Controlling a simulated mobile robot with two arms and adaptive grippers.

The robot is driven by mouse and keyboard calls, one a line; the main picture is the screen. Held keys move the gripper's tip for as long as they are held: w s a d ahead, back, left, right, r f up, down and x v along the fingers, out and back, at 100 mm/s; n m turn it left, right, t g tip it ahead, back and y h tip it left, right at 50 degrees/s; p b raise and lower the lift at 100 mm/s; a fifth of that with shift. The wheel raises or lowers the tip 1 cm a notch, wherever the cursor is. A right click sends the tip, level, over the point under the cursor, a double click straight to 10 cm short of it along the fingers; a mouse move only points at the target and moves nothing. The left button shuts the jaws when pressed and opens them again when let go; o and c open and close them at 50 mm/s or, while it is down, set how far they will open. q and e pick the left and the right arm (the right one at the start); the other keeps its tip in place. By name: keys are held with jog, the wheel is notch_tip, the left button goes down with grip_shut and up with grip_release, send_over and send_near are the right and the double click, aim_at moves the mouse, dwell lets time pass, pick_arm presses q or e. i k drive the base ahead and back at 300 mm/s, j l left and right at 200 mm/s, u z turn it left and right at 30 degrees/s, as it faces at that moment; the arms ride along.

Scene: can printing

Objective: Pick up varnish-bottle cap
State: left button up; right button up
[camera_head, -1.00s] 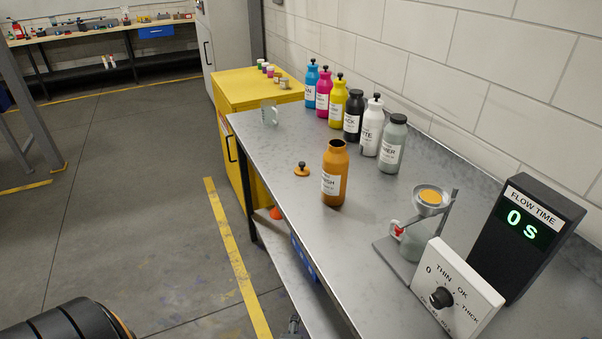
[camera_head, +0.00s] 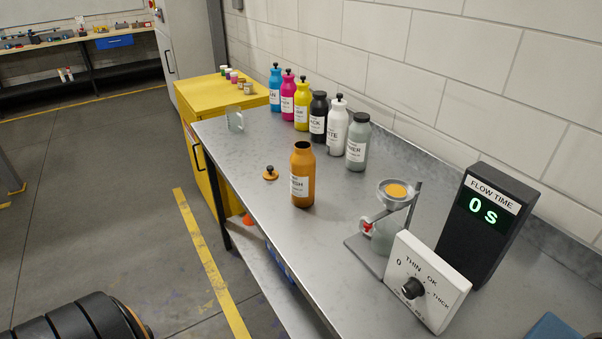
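The varnish-bottle cap (camera_head: 270,173) is a small orange disc with a black knob on top. It lies on the grey metal table (camera_head: 235,165) to the left of the open orange varnish bottle (camera_head: 303,178). The bottle stands upright with its label facing me and its mouth uncovered. A black ribbed part of my own body shows at the bottom left. Neither gripper is in view.
Capped bottles in several colours, ending with a grey one (camera_head: 357,142), stand along the wall. A flow cup stand (camera_head: 384,230), a white dial box (camera_head: 427,281) and a black flow-time display (camera_head: 484,225) occupy the right. A clear cup (camera_head: 235,121) stands at the far end.

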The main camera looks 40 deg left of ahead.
aim_at(270, 174)
jog(key=j+z, duration=0.45)
jog(key=k+j+z, duration=0.15)
jog(key=j+z, duration=0.25)
jog(key=j, duration=0.25)
